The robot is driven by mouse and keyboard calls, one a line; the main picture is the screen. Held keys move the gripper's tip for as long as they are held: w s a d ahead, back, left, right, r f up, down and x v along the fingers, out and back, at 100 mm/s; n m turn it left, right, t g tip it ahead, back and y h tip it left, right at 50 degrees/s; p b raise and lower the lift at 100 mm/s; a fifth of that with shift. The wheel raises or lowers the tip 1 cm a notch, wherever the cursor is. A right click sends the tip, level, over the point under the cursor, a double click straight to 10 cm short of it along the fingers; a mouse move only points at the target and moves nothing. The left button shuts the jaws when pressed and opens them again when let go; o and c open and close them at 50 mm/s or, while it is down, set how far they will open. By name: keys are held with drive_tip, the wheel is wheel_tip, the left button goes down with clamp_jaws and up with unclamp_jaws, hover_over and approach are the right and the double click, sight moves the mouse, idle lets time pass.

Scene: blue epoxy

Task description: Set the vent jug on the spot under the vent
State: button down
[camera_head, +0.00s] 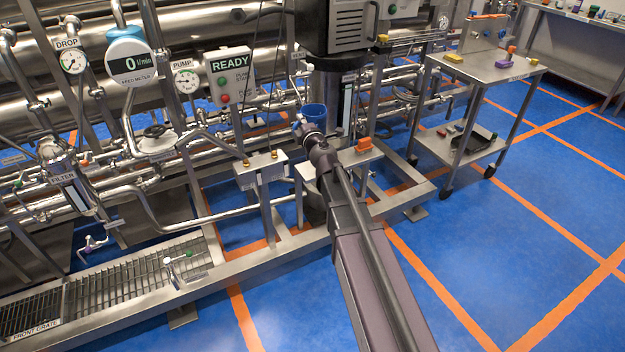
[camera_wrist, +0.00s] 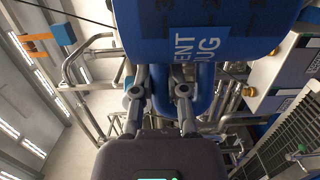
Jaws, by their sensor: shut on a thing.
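The vent jug (camera_head: 315,112) is blue and open-topped. In the head view it is near the middle, in front of the pipework, and looks roughly upright. My gripper (camera_head: 304,128) is at its near left side, at the end of my arm. In the wrist view the jug (camera_wrist: 245,30) fills the top, its label partly cut off. My gripper's fingers (camera_wrist: 160,92) are shut on its blue handle. The jug is held in the air above the rig's frame.
A steel box (camera_head: 262,171) is beside my arm. A trolley (camera_head: 485,67) holds tools at right. Blue floor is open at right.

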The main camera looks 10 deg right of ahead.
drive_tip(key=a+f+b, duration=0.2)
drive_tip(key=f+b, duration=0.8)
drive_tip(key=f, duration=0.1)
drive_tip(key=a+f+b, duration=0.3)
drive_tip(key=f+b, duration=0.7)
drive_tip(key=f, duration=0.1)
drive_tip(key=shift+s+a+y+b, duration=0.2)
drive_tip(key=shift+a+y+b, duration=0.05)
drive_tip(key=shift+y+b, duration=0.1)
drive_tip(key=shift+r, duration=0.1)
drive_tip(key=w+d, duration=0.3)
drive_tip(key=w, duration=0.4)
drive_tip(key=w+d+f+b, duration=0.1)
drive_tip(key=w+d, duration=0.2)
drive_tip(key=w, duration=0.4)
drive_tip(key=shift+w+d+f, duration=0.25)
drive_tip(key=shift+d, duration=0.15)
drive_tip(key=shift+f+b, duration=1.8)
drive_tip(key=shift+b, duration=0.15)
drive_tip(key=shift+f, duration=0.1)
drive_tip(key=c, duration=0.7)
unclamp_jaws()
